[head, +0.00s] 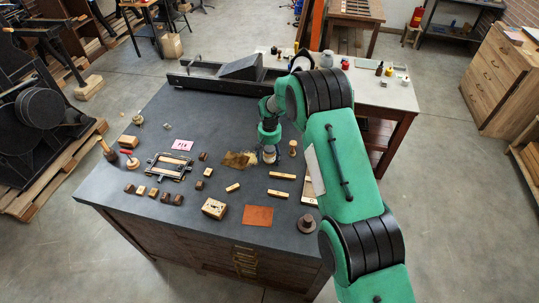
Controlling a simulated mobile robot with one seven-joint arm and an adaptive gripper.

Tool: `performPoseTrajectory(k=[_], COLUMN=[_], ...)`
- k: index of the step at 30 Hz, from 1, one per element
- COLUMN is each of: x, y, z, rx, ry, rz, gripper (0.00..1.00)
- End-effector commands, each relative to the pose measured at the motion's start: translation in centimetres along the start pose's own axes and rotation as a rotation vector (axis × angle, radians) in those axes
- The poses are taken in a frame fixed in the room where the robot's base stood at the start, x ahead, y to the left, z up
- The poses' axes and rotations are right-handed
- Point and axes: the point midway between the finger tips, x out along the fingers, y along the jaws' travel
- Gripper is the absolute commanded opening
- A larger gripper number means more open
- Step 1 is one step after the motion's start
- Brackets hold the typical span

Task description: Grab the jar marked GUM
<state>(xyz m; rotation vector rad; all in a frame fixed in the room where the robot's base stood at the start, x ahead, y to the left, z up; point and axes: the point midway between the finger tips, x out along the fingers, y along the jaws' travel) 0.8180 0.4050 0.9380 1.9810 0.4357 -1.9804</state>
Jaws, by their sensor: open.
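I cannot read the word GUM on anything, so I cannot tell which container is the marked jar. My gripper (269,156) is small, below the green wrist, pointing down over the dark-topped bench (150,225). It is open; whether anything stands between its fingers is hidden. Just right of it stands a small brass-coloured upright piece (293,147). A small jar-like container (138,120) stands at the bench's left edge.
A crumpled brown cloth (236,160) lies left of my gripper. A black frame (170,166), several wooden blocks and a leather square (258,216) lie nearer the front. A long dark tray with a wedge (240,68) spans the bench's back. My arm hides part of the right side.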

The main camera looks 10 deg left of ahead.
Motion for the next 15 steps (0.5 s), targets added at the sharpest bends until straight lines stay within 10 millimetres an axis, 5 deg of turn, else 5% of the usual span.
performPoseTrajectory(k=[15], x=[-0.03], y=[0.00], z=[0.01], rx=[0.000], ry=[0.000], rz=[0.000], gripper=[0.66])
